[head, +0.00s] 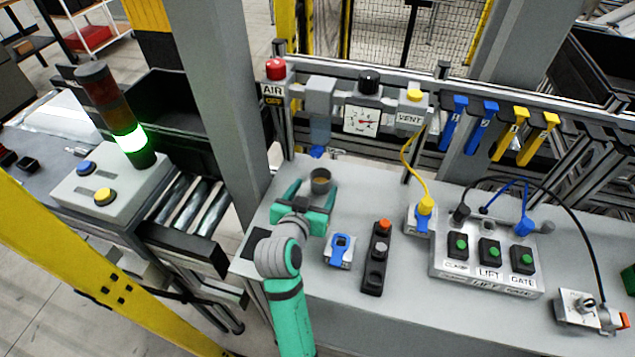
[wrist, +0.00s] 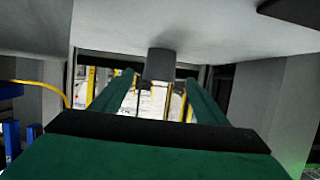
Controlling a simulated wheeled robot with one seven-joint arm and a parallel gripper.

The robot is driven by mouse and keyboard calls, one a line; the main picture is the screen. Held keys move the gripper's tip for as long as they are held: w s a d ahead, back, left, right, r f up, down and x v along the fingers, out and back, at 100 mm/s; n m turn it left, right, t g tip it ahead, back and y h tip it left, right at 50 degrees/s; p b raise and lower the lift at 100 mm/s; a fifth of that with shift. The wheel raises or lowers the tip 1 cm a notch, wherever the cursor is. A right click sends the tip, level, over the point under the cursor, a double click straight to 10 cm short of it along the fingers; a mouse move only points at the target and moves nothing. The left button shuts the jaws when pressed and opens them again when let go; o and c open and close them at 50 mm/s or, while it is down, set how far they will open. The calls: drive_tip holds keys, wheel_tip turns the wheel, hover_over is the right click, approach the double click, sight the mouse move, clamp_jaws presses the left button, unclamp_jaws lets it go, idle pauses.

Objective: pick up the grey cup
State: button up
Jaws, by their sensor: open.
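The grey cup (head: 320,184) is small and dark grey, with a brownish inside. It stands upright near the back left of the grey bench (head: 400,290). My gripper (head: 313,194) is open, with its green fingers pointing toward the cup from the front. In the wrist view, the picture is upside down and the cup (wrist: 160,64) hangs from the bench surface at the top. There the cup shows between the two fingertips (wrist: 160,78), with a gap on each side. I cannot tell how deep it sits between them. The cup's lower front is partly hidden in the head view.
A blue-handled block (head: 340,250) and a black button strip (head: 377,258) stand right of my arm. A yellow-plugged box (head: 421,218) and a panel with green buttons (head: 488,262) lie farther right. The AIR/VENT rail (head: 360,95) runs behind the cup.

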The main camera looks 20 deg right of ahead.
sight(323, 174)
drive_tip(key=x, duration=0.5)
drive_tip(key=shift+w+d+r, duration=0.1)
drive_tip(key=shift+d, duration=0.15)
drive_tip(key=shift+w+d+f, duration=0.25)
drive_tip(key=shift+w+d, duration=0.05)
drive_tip(key=shift+w, duration=0.3)
drive_tip(key=shift+s+a, duration=0.1)
drive_tip(key=shift+a, duration=0.05)
drive_tip(key=c, duration=1.2)
